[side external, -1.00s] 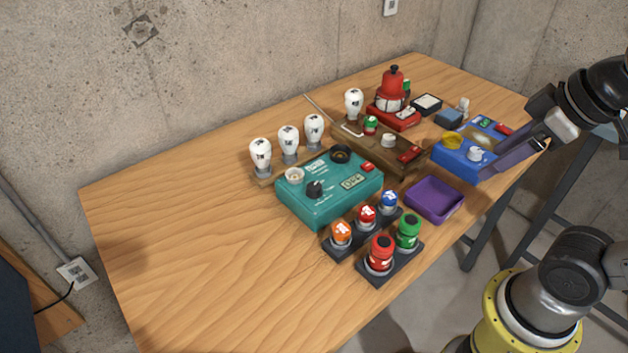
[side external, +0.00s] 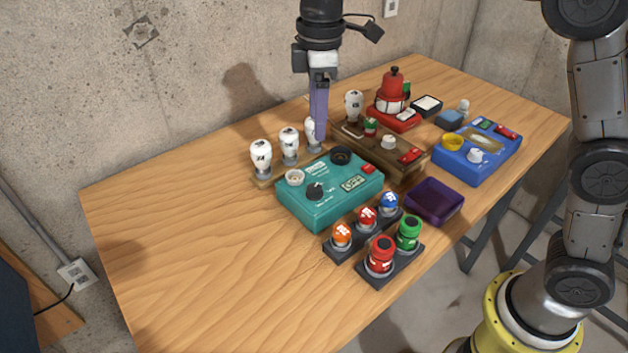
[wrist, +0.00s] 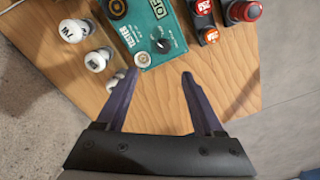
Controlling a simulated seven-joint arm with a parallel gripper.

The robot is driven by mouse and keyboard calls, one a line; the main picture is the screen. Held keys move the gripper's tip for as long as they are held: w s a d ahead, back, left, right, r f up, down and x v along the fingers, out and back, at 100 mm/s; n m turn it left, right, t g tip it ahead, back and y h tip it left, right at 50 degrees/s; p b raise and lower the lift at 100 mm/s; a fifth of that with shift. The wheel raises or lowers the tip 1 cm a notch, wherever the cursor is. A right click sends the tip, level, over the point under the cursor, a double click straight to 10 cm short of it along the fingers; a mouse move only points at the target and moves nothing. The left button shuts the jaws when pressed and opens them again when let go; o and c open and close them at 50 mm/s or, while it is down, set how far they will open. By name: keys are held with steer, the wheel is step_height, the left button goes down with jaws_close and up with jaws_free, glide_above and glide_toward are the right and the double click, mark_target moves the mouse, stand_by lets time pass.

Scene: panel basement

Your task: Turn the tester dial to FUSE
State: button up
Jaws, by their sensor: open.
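The teal tester (side external: 352,203) stands in the middle of the table. Its black dial (side external: 315,190) is at the front left of its top, and its small display (side external: 353,183) reads OFF. In the wrist view the tester (wrist: 147,27) and its dial (wrist: 163,45) lie at the top, beyond the fingertips. My gripper (side external: 319,138) points down at the tester's rear left side, in front of a bulb. The wrist view shows my gripper (wrist: 159,75) open and empty, with the dial apart from both fingers. The marks around the dial are too small to read.
Several white bulbs (side external: 261,154) stand behind the tester. Coloured fuses (side external: 380,256) in dark holders stand in front. A purple tray (side external: 433,202), a brown box (side external: 375,147) and a blue meter (side external: 479,155) are to the right. The table's left side is clear.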

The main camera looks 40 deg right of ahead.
mark_target(314, 188)
steer(key=f, duration=1.5)
steer(key=shift+a, duration=0.4)
steer(key=shift+s, duration=0.1)
jaws_close()
